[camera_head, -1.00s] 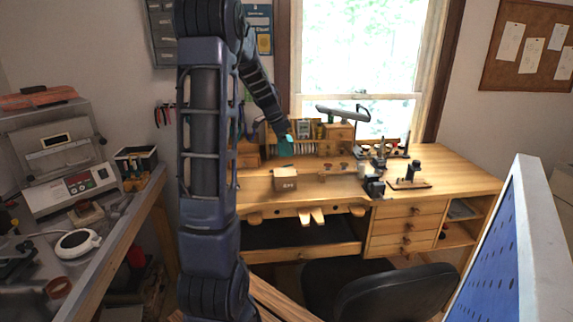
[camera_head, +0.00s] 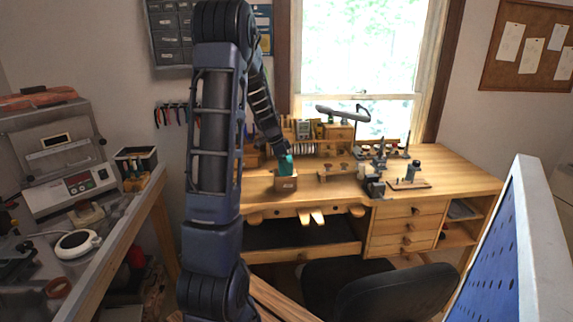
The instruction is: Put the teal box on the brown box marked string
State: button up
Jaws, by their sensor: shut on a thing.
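The teal box (camera_head: 286,166) is held upright at the end of my arm, over the wooden workbench. My gripper (camera_head: 283,154) is shut on its upper part; the fingers are small and partly hidden. The brown box (camera_head: 286,184) sits near the front edge of the bench, with a small dark mark on its front. The teal box is directly above the brown box in the picture, and its lower edge meets or overlaps the brown box's top. I cannot tell whether they touch.
The workbench (camera_head: 345,192) has clear wood around the brown box. Dark tools (camera_head: 374,186) stand to its right, and small drawers and racks line the back. A black chair (camera_head: 385,295) is in front. A blue panel (camera_head: 515,250) stands at the right.

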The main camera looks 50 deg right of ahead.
jog(key=o, duration=1)
jog(key=shift+f, duration=0.1)
jog(key=shift+o, duration=0.2)
jog(key=v, duration=1.2)
jog(key=w+a+r+n+t, duration=0.15)
jog(key=a+n, duration=0.25)
jog(key=a, duration=0.5)
jog(key=w+a+r+n+t, duration=0.1)
jog(key=w+a+r+n, duration=0.25)
jog(key=a, duration=0.55)
jog(key=w+a+r+n+t, duration=0.2)
jog(key=a+n, duration=0.2)
jog(key=a, duration=0.5)
jog(key=s+a+n+t+y, duration=0.1)
jog(key=s+a+n, duration=0.2)
jog(key=a+n, duration=0.2)
jog(key=s+a+f+n+t+y, duration=0.1)
jog(key=s+a+n, duration=0.2)
jog(key=a, duration=0.9)
jog(key=s+a+f+n+t+y, duration=0.1)
jog(key=s+a+n, duration=0.3)
jog(key=a+n, duration=0.3)
jog(key=shift+a, duration=1.1)
jog(key=shift+s+n, duration=0.15)
jog(key=shift+n, duration=0.1)
